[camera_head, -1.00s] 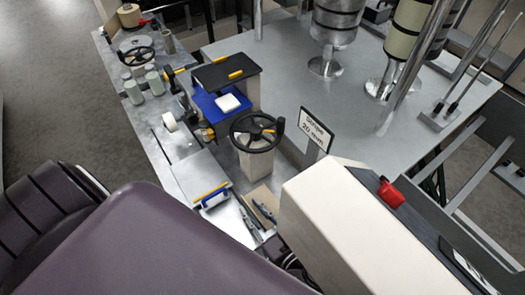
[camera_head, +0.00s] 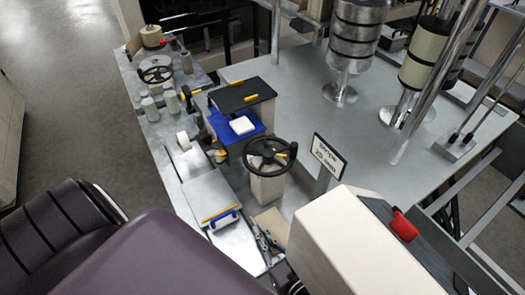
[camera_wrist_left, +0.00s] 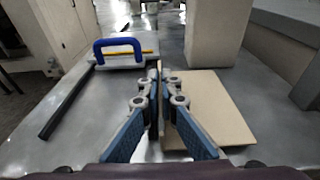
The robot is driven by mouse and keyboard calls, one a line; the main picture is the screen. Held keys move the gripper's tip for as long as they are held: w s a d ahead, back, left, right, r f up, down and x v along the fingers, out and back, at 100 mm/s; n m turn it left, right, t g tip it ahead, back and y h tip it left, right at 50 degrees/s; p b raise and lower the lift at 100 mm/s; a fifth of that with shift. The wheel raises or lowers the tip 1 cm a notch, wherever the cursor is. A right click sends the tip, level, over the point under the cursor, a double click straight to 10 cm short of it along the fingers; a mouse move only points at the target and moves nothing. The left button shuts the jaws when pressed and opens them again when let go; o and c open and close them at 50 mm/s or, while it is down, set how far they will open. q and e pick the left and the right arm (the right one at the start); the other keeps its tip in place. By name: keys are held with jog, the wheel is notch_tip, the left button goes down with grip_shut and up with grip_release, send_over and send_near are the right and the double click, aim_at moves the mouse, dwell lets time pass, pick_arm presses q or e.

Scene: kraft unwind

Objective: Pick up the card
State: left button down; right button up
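The card is a flat tan-brown sheet (camera_wrist_left: 222,108) on the grey bench top, to the right of my left gripper in the left wrist view. In the head view, part of the card (camera_head: 274,221) shows below the handwheel post. In the head view, the left gripper (camera_head: 262,240) is small, low over the bench near the card. Whether it touches the card is unclear. My right gripper is not in view.
A plate with a blue handle (camera_head: 223,218) lies left of the card. A post with a black handwheel (camera_head: 270,154) stands behind it. A sign (camera_head: 327,157) and a cream box-shaped part (camera_head: 350,245) are to the right. A blue tray (camera_head: 232,125) sits farther back.

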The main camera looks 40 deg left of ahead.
pick_arm(q)
jog(key=shift+r, duration=0.4)
notch_tip(320, 180, up, 2)
jog(key=s+a+b, duration=0.1)
jog(key=s+a, duration=0.1)
jog(key=s, duration=0.3)
jog(key=s+a, duration=0.2)
jog(key=s, duration=0.4)
jog(key=s+a+b, duration=0.1)
jog(key=s+a, duration=0.2)
jog(key=s, duration=0.2)
jog(key=shift+s+b, duration=0.3)
jog(key=shift+s, duration=0.05)
